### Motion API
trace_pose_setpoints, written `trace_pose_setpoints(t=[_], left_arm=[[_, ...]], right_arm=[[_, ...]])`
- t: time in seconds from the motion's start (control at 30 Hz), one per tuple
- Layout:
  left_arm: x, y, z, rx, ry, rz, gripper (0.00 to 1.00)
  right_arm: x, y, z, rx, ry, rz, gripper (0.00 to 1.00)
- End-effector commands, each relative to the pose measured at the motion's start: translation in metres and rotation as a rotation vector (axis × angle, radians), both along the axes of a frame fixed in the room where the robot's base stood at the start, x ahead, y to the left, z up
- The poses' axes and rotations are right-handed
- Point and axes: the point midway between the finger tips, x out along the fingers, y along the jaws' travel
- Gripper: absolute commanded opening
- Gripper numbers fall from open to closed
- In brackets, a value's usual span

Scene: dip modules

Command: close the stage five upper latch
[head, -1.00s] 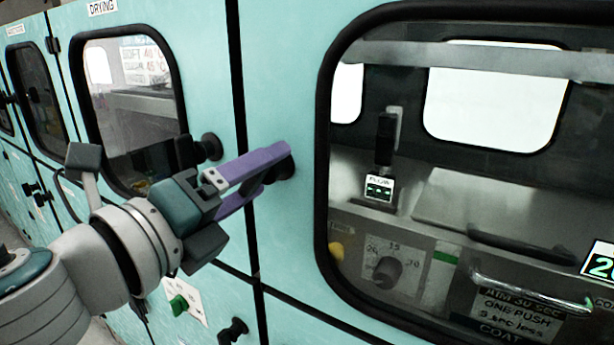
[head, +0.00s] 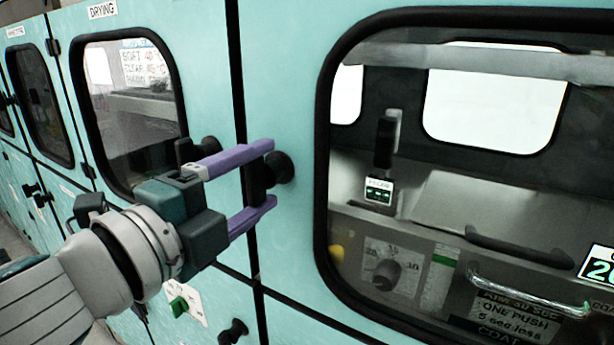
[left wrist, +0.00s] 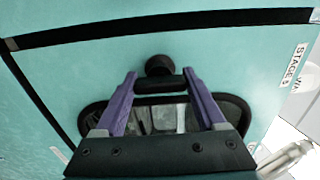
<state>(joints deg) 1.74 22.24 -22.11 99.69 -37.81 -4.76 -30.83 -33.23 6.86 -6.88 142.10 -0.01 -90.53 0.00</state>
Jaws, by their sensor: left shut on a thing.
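The upper latch is a black knob (head: 284,168) with a short black bar (head: 258,182), on the teal panel just right of a dark vertical door seam. My left gripper (head: 270,173) has purple fingers, one above the other, and is shut on the latch bar between them. In the left wrist view the latch bar (left wrist: 160,88) lies crosswise between the left gripper's fingertips (left wrist: 160,83), with the round knob (left wrist: 158,66) beyond it. A label reading STAGE 5 (left wrist: 295,65) shows at the right there. My right gripper is not in view.
A large black-framed window (head: 322,190) lies close to the right of the latch. Another black knob (head: 208,146) sits left of the seam, close behind the gripper. The DRYING door window (head: 130,110) is at left.

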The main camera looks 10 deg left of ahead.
Motion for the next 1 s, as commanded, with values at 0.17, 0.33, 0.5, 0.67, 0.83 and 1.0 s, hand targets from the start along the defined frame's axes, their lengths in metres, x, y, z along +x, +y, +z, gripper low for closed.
trace_pose_setpoints(t=[0.17, 0.33, 0.5, 0.67, 0.83, 1.0], left_arm=[[0.0003, 0.0008, 0.0001, -0.013, 0.005, 0.002, 0.17], [0.0003, 0.0008, 0.0, -0.014, 0.005, 0.002, 0.17], [0.0003, 0.0008, 0.0, -0.015, 0.005, 0.002, 0.78], [0.0002, 0.0005, -0.0001, -0.013, 0.005, 0.001, 0.96], [0.0001, 0.0003, -0.0001, -0.011, 0.004, 0.001, 1.0], [-0.0032, 0.0014, -0.001, -0.011, 0.005, 0.001, 1.0]], right_arm=[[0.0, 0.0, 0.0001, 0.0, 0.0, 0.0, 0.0], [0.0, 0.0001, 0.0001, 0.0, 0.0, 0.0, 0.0], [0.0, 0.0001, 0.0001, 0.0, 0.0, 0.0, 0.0], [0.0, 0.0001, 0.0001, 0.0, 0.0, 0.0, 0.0], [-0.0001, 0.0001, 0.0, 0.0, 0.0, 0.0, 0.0], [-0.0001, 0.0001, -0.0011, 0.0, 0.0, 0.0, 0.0]])
